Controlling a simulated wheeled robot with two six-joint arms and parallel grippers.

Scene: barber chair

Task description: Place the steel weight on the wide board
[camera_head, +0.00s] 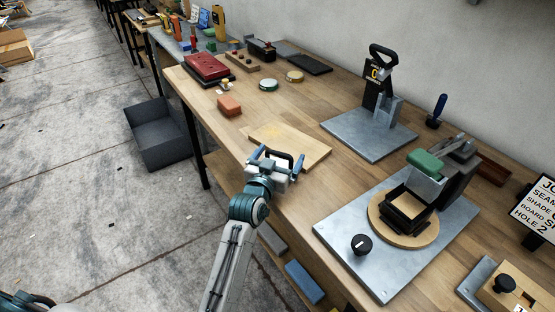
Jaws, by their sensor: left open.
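A pale wooden board (302,141) lies flat on the workbench, just beyond my left gripper; it looks like the wide board. My left gripper (277,155) is open, over the front edge of the bench at the near side of this board. Nothing shows between its fingers. I cannot tell for sure which thing is the steel weight. A dark round knob-like piece (361,245) stands on the grey metal plate (335,232) at the right. My right gripper is not in view.
A fixture with a green block (426,162) and a round wooden disc (378,221) stands on the metal plate. A second metal plate (345,125) bears an upright black handle piece (381,62). An orange block (229,106) and a red case (206,67) lie farther left.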

